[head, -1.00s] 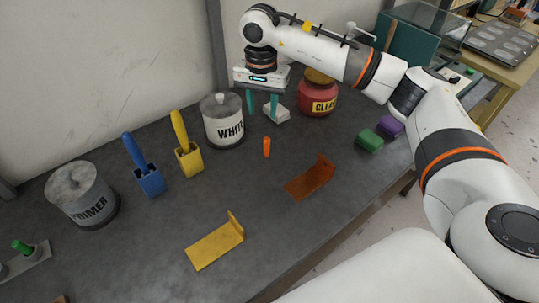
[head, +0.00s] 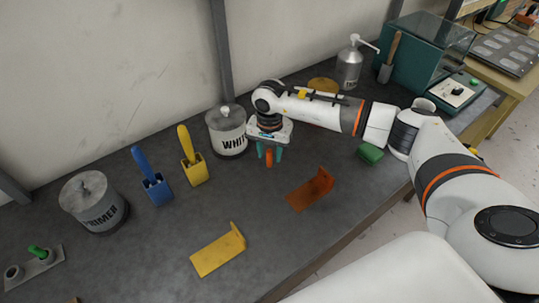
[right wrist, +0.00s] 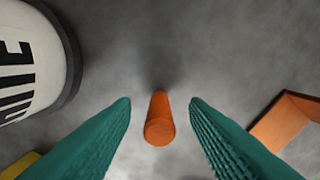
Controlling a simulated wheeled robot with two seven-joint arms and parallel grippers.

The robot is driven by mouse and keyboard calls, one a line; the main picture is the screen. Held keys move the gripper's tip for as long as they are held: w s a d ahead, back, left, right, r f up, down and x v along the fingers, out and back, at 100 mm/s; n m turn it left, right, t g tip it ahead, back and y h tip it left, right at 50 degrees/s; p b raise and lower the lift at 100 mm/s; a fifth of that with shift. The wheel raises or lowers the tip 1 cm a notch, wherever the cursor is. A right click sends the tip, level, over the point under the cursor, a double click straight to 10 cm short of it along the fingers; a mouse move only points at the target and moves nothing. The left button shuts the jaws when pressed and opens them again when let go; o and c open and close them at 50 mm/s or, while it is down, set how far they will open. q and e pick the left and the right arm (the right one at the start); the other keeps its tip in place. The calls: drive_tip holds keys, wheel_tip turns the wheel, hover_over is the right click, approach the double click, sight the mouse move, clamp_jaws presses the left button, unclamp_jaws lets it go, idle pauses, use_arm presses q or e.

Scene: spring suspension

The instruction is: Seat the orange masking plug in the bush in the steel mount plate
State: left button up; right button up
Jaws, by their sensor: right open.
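The orange masking plug (head: 269,158) stands upright on the dark bench in front of the white tin. In the right wrist view the orange plug (right wrist: 159,122) is between the two teal fingers, with a gap on each side. My right gripper (head: 269,154) is open, pointing down around the plug without touching it. The steel mount plate (head: 43,266) lies at the far left. It has a green plug (head: 37,252) in one place and a dark open bush (head: 13,272) beside it. My left gripper is not in view.
The white tin (head: 227,136) stands close left of my right gripper. An orange bracket (head: 312,190) and a yellow bracket (head: 218,252) lie in front. Blue (head: 157,191) and yellow (head: 195,171) holders and the primer tin (head: 92,205) stand to the left. A green block (head: 370,154) lies right.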

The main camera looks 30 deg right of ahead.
clamp_jaws()
